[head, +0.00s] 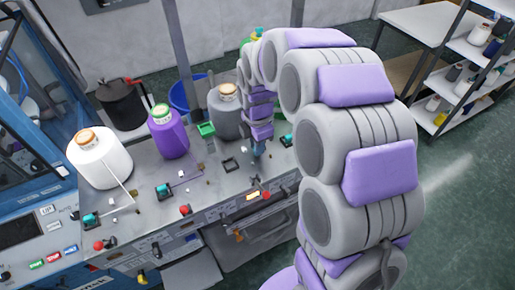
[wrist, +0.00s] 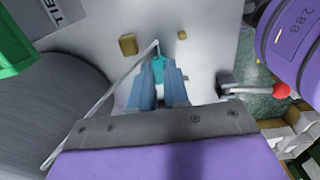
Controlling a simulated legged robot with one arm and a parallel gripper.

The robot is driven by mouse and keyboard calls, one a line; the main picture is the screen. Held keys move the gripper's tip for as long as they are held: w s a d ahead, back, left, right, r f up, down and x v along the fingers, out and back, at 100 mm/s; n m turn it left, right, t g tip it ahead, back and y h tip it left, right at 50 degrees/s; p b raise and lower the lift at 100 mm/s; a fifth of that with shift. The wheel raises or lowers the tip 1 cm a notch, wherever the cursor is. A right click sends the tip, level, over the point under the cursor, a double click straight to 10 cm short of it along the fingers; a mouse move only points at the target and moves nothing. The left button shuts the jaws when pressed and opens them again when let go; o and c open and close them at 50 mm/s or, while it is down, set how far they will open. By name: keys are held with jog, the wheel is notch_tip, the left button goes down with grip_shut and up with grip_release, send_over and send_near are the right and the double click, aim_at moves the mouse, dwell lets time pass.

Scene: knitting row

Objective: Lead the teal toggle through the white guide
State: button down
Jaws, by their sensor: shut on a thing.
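My gripper (wrist: 159,78) points down at the grey metal deck, its two blue-grey fingers close together. A small teal piece, which looks like the teal toggle (wrist: 158,66), shows between the fingertips in the wrist view. A thin white strand (wrist: 100,102) runs from the lower left up to a bend just above the toggle. A pale patch left of the fingers may be the white guide, but I cannot tell. In the head view my gripper (head: 258,150) is over the deck, right of the grey cone (head: 228,118); the toggle is not clear there.
A tan block (wrist: 128,45) sits up-left of the fingertips. A lever with a red knob (wrist: 281,90) stands to their right. White (head: 100,160) and purple (head: 167,135) cones stand on the deck, with other teal pieces (head: 90,221) before them.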

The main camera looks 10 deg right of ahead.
jog(key=shift+s, duration=0.1)
jog(key=shift+s+a, duration=0.25)
jog(key=shift+a, duration=0.6)
jog(key=shift+s+a, duration=0.3)
jog(key=shift+a, duration=0.6)
jog(key=shift+s+a, duration=0.25)
jog(key=shift+a, duration=0.6)
jog(key=shift+a, duration=0.1)
